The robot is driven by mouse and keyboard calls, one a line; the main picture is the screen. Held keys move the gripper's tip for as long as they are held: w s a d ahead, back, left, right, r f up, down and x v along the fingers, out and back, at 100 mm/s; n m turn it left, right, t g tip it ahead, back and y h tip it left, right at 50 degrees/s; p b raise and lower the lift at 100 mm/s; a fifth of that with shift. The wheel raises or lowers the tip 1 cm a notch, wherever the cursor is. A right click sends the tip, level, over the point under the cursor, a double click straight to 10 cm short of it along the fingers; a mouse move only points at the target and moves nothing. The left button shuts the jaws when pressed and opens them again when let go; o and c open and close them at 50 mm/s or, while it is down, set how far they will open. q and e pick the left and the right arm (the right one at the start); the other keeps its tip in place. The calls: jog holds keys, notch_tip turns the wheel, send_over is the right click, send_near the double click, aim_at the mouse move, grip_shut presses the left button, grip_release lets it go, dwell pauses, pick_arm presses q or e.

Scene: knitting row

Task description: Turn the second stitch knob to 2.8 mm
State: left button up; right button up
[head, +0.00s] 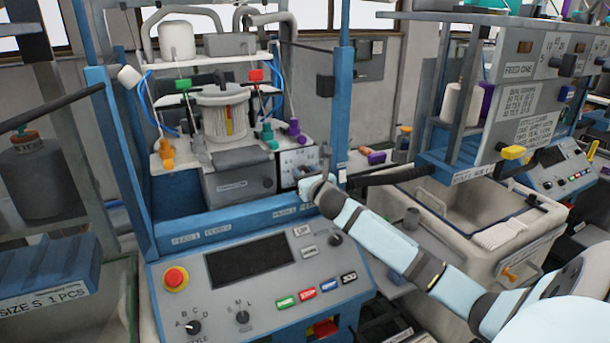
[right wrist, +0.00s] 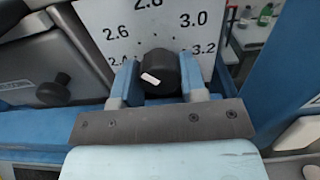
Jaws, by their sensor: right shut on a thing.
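The stitch knob is a black round knob (right wrist: 160,75) with a white pointer mark, in front of a white dial plate (right wrist: 110,30) in the right wrist view. The plate reads 2.4, 2.6, 3.0 and 3.2, with a cut-off number at the top. The white mark sits on the knob's left part, tilted. My right gripper (right wrist: 160,88) has its blue fingers on both sides of the knob and is shut on it. In the head view my right gripper (head: 312,182) is at the white dial plate (head: 298,160) and hides the knob. My left gripper is not in view.
A second black knob (right wrist: 53,88) is left of the dial on the grey housing. The blue machine frame (head: 345,110) rises right of the dial. Below is the control panel (head: 255,285) with a red button (head: 176,278). A cream bin (head: 480,215) stands at right.

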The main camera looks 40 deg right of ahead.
jog(key=shift+m, duration=0.3)
jog(key=m+p, duration=0.1)
jog(key=m, duration=0.1)
jog(key=shift+m, duration=0.4)
jog(key=shift+m+p, duration=0.6)
jog(key=shift+m, duration=1.5)
jog(key=o, duration=0.9)
